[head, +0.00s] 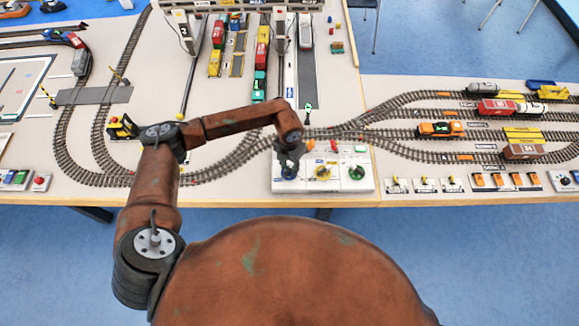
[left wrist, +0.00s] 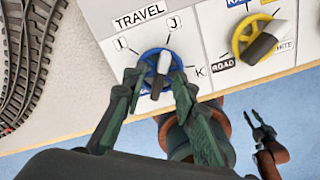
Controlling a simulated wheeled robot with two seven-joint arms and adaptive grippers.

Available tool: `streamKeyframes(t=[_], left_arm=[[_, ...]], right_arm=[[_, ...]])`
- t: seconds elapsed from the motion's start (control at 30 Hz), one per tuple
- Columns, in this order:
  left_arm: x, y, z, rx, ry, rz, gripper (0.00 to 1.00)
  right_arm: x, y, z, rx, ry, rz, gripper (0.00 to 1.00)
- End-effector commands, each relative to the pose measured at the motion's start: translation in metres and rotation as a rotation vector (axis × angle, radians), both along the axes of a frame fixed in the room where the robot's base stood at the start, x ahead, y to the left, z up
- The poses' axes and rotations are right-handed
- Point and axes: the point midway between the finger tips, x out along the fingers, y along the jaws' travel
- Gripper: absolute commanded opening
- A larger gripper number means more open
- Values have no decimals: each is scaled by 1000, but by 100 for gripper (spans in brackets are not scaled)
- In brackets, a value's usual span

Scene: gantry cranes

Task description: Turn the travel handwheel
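The travel handwheel (left wrist: 147,81) is a blue wheel with a bar knob, white at one end and dark at the other, on a white panel marked TRAVEL. The knob's white end points up, roughly towards the J mark, between I and K. My left gripper (left wrist: 157,84) is open over the wheel, one finger on each side of the knob; contact cannot be told. In the head view my left gripper (head: 289,160) covers much of the blue wheel (head: 289,172). My right gripper (left wrist: 258,122) shows at the lower right of the left wrist view, open and empty beyond the table edge.
A yellow handwheel (head: 323,173) and a green one (head: 356,172) stand to the right on the same control panel (head: 306,187). Tracks with wagons (head: 500,107) lie right and behind. The table's front edge is just below the panel.

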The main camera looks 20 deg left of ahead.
Motion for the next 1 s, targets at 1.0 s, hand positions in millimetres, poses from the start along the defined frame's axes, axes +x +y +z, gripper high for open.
streamKeyframes(t=[1.0], left_arm=[[1,0,118,1,-1,0,26]], right_arm=[[0,-1,0,-1,0,0,26]])
